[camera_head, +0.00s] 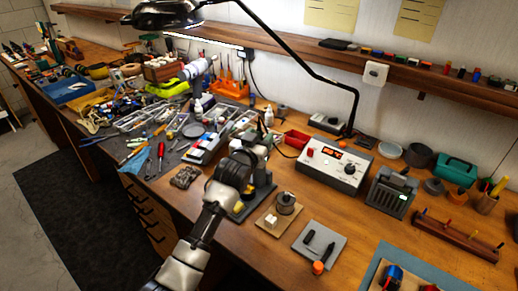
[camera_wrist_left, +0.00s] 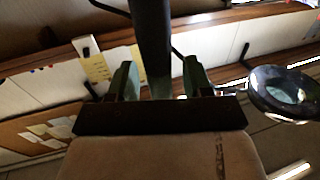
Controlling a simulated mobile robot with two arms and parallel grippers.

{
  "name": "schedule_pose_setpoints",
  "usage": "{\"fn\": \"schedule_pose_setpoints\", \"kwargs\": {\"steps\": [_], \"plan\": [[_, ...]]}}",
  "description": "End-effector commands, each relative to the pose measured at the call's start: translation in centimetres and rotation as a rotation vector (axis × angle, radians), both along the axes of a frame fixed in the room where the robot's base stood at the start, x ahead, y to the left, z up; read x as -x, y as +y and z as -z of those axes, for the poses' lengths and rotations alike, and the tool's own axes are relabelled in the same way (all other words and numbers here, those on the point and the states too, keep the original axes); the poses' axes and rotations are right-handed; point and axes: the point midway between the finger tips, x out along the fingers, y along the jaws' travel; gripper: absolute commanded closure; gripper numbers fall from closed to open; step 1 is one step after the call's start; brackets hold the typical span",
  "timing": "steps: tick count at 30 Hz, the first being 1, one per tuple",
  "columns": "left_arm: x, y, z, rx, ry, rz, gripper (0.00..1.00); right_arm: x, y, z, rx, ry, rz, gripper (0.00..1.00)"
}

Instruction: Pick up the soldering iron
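My left gripper (camera_head: 258,156) reaches over the bench beside a dark upright stand (camera_head: 263,180). In the left wrist view its two greenish fingers (camera_wrist_left: 160,80) are apart, with a dark upright bar (camera_wrist_left: 152,40) between or behind them. I cannot tell whether they touch it or what it is. I cannot pick out the soldering iron with certainty. A soldering station (camera_head: 334,165) with a red display stands right of the gripper. My right gripper is not in view.
A black lamp arm (camera_head: 310,70) rises behind. Tools and trays crowd the bench's left. Bare wood (camera_head: 372,222) shows right of the pad.

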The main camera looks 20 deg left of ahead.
Motion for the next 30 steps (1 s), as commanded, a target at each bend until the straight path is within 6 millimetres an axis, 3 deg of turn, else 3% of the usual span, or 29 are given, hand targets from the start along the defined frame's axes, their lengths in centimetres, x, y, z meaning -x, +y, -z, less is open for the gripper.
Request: {"fn": "schedule_pose_setpoints", "kwargs": {"steps": [1,9,20,26,30], "plan": [[0.0,0.0,0.0,0.0,0.0,0.0,0.58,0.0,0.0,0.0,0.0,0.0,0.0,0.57],[0.0,0.0,0.0,0.0,0.001,0.0,0.97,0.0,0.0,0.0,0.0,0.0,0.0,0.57],[0.0,0.0,-0.6,0.0,-0.001,0.0,0.97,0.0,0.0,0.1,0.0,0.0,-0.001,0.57],[0.0,0.0,-2.9,0.0,-0.004,0.0,0.97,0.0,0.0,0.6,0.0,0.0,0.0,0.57],[0.0,0.0,-5.6,0.0,-0.007,0.0,0.97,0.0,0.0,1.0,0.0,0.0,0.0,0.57]]}}
